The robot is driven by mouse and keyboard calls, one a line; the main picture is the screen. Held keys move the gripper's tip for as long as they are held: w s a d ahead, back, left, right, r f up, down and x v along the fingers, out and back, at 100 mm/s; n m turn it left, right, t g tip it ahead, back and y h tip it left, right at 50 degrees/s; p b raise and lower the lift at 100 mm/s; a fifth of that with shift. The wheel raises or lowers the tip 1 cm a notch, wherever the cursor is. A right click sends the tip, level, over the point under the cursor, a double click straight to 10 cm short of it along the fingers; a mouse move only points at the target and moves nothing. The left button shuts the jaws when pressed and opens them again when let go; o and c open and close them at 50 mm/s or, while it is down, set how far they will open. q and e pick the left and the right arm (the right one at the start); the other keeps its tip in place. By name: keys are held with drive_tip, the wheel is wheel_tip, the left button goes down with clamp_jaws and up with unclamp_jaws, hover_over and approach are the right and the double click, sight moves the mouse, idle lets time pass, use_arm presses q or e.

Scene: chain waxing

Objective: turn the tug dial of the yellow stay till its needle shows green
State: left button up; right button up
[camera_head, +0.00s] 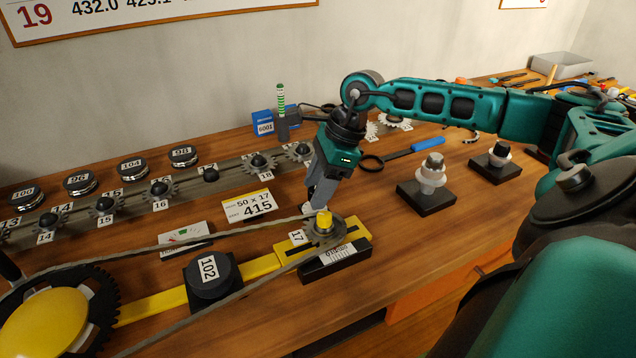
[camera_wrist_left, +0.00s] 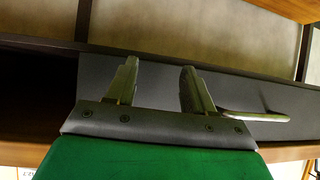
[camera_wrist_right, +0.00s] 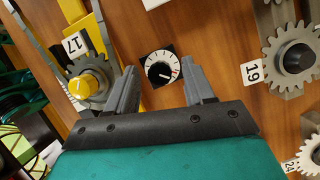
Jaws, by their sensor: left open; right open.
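The yellow stay (camera_head: 155,305) runs along the bench from the big chainring to the sprocket tagged 17 (camera_head: 324,233), which has a yellow knob (camera_head: 324,220) on top. The right wrist view shows this knob (camera_wrist_right: 88,86) left of the fingers. A round white dial (camera_wrist_right: 160,68) with a dark pointer and a few red marks on a black square lies between and beyond my right fingertips. My right gripper (camera_head: 313,198) is open and points down behind the sprocket. A white gauge card (camera_head: 185,238) shows small green and red marks; its needle reading is unclear. My left gripper (camera_wrist_left: 158,82) is open and empty.
A black weight tagged 102 (camera_head: 209,276) sits on the stay, and a chain runs to the sprocket. A card reading 415 (camera_head: 248,204) stands left of my right gripper. Sprockets on a rail (camera_head: 160,193) line the back. A black-based post (camera_head: 428,185) stands to the right.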

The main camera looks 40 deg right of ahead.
clamp_jaws()
drive_tip(key=shift+m, duration=0.3)
drive_tip(key=m+b, duration=0.1)
drive_tip(key=m, duration=0.1)
drive_tip(key=m+t+h+b, duration=0.1)
drive_tip(key=m+b, duration=0.1)
drive_tip(key=shift+s+a+f+t, duration=0.1)
drive_tip(key=shift+s+f+t, duration=0.05)
drive_tip(key=shift+t, duration=0.15)
drive_tip(key=shift+a+m+h+b, duration=0.1)
drive_tip(key=shift+m+h+b, duration=0.4)
drive_tip(key=shift+m+b, duration=0.7)
drive_tip(key=shift+m, duration=0.3)
drive_tip(key=shift+t, duration=0.3)
drive_tip(key=shift+r, duration=0.2)
unclamp_jaws()
